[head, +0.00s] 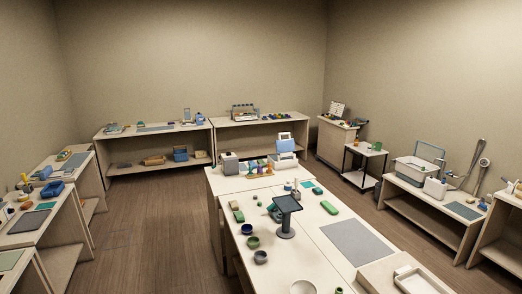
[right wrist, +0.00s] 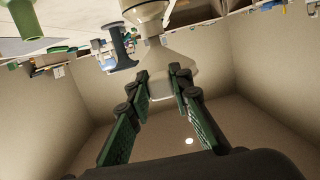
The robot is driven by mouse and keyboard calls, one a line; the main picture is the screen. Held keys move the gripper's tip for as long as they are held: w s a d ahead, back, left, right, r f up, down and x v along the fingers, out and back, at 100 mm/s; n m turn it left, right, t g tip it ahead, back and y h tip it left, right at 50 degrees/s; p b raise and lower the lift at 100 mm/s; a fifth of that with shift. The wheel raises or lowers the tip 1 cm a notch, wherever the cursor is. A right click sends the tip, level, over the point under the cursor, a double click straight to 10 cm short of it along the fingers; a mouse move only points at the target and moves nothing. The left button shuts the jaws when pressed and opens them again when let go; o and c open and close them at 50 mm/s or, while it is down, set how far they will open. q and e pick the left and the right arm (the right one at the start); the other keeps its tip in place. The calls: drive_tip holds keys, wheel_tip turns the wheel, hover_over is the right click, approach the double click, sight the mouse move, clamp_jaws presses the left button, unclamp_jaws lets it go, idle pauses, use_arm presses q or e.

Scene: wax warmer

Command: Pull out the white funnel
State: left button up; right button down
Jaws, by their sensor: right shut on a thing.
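The white funnel (right wrist: 165,62) is in the right wrist view, which looks upside down. Its wide end lies between the fingers of my right gripper (right wrist: 162,78), which is shut on it. Its narrow end points to the top of the picture, at a cream rounded thing (right wrist: 146,10) cut by the frame edge. I cannot tell whether the narrow end is inside that thing or only in front of it. My right gripper does not show in the head view, and my left gripper is in neither view.
In the head view, the central table (head: 312,243) holds a dark T-shaped stand (head: 287,205), a grey mat (head: 352,243), several small bowls and a white tray (head: 415,281). A pale round thing (head: 303,287) is at the bottom edge. Other benches line the walls; wooden floor lies between.

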drive_tip(key=shift+r+p, duration=1)
drive_tip(key=shift+r, duration=0.4)
wheel_tip(320, 180, up, 6)
drive_tip(key=p, duration=0.5)
drive_tip(key=shift+r, duration=0.15)
